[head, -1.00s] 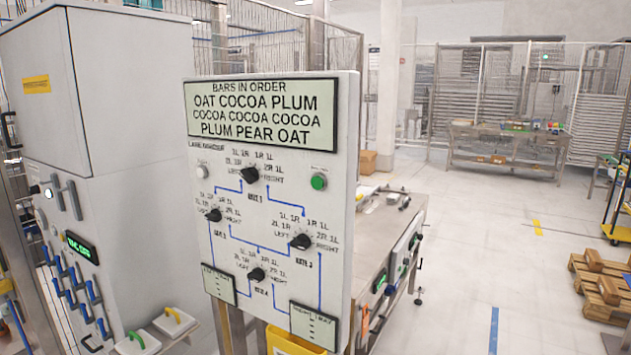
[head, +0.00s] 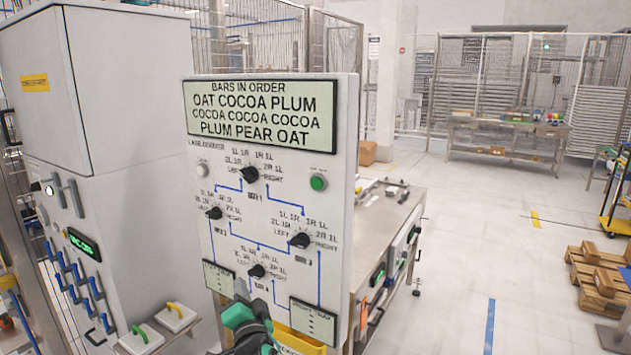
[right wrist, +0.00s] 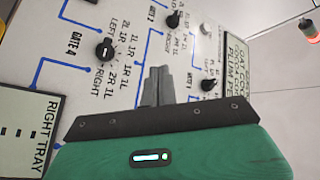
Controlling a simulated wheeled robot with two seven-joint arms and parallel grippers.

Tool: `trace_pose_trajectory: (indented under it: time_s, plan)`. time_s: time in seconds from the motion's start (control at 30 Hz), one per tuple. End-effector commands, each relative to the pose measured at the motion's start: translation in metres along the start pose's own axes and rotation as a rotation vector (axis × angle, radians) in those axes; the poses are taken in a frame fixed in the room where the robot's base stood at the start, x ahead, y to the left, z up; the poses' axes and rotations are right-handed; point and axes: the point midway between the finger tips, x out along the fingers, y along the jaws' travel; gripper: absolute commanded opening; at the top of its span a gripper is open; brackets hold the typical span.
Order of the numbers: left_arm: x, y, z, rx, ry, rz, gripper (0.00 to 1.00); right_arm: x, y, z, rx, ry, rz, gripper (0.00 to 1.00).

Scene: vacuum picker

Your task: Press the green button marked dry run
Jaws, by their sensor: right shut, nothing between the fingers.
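The green button (head: 318,182) sits on the right side of the upright white panel (head: 275,215), below the text display (head: 262,117). Its small label is too small to read in the head view. The button does not show in the right wrist view. My right gripper (head: 241,289) is shut and empty, in front of the panel's lower edge, below and left of the button. In the right wrist view its closed fingers (right wrist: 158,72) point toward the panel, which appears turned sideways. I cannot tell whether they touch it. My left gripper is not in view.
Black knobs (head: 250,174) and a white button (head: 202,170) are on the same panel. A grey cabinet (head: 120,80) stands at left, with blue levers below. A metal table (head: 395,225) stands behind the panel at right. The floor further right is open, with pallets (head: 597,275).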

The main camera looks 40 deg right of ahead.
Motion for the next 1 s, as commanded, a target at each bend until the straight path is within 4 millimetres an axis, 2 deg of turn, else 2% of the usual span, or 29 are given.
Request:
trace_pose_trajectory:
  time_s: [0.03,0.2,0.4,0.5,0.7,1.0]
  plan:
    - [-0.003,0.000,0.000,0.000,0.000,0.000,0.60,0.001,-0.019,-0.022,0.037,0.041,-0.023,0.00]
    - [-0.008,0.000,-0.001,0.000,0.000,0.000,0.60,-0.007,-0.070,-0.089,0.168,0.173,-0.100,0.00]
    - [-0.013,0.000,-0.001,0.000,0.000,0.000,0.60,-0.026,-0.114,-0.156,0.306,0.303,-0.186,0.00]
    - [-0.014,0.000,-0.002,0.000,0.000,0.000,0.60,-0.035,-0.127,-0.179,0.355,0.346,-0.219,0.00]
    - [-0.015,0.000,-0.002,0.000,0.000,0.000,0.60,-0.044,-0.138,-0.199,0.399,0.386,-0.248,0.00]
    - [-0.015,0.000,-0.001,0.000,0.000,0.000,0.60,-0.045,-0.138,-0.200,0.402,0.387,-0.250,0.00]
